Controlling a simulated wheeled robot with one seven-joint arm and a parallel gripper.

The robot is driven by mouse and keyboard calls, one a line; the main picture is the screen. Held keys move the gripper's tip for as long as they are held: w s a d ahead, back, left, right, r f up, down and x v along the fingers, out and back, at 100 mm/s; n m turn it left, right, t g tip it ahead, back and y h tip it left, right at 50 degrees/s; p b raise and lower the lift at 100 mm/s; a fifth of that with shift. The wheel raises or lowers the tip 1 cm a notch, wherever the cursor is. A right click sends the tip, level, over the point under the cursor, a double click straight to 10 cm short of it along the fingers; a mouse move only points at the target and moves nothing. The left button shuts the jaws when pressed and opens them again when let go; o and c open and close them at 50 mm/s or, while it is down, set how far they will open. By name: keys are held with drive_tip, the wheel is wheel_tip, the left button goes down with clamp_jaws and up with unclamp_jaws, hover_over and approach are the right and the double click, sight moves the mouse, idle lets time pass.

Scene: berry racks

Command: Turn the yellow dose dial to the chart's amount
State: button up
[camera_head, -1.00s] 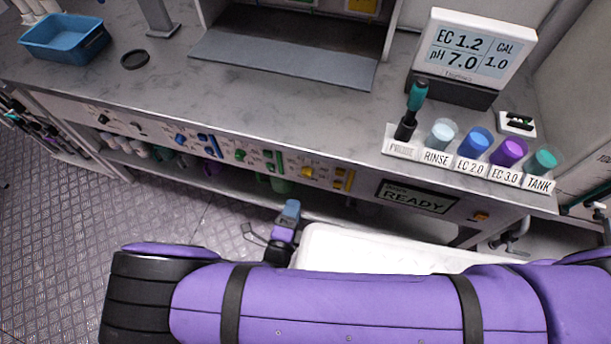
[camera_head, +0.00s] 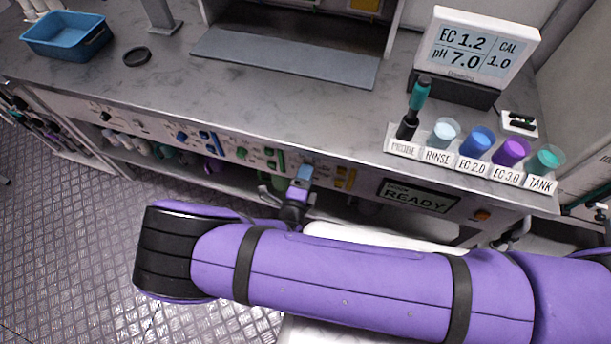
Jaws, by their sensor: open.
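My gripper (camera_head: 300,182) is raised in front of the panel on the bench front, at its yellow section. Its jaws are open, though the fingers are small and partly hard to make out. The yellow dose dial is hidden behind my gripper in this view. Yellow marks (camera_head: 345,178) of that section show just right of the gripper. Whether the gripper touches the dial cannot be told. A yellow card (camera_head: 366,4) at the top edge is cut off, so no chart amount can be read.
The green (camera_head: 258,156) and blue (camera_head: 195,139) dial sections lie left on the panel. A READY display (camera_head: 418,196) is to the right. Labelled cups, a probe and a meter (camera_head: 478,45) reading EC 1.2, pH 7.0 stand on the bench. A blue tray (camera_head: 66,37) is far left.

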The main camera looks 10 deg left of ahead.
drive_tip(key=shift+c, duration=0.4)
drive_tip(key=c, duration=0.8)
drive_tip(key=shift+c, duration=0.2)
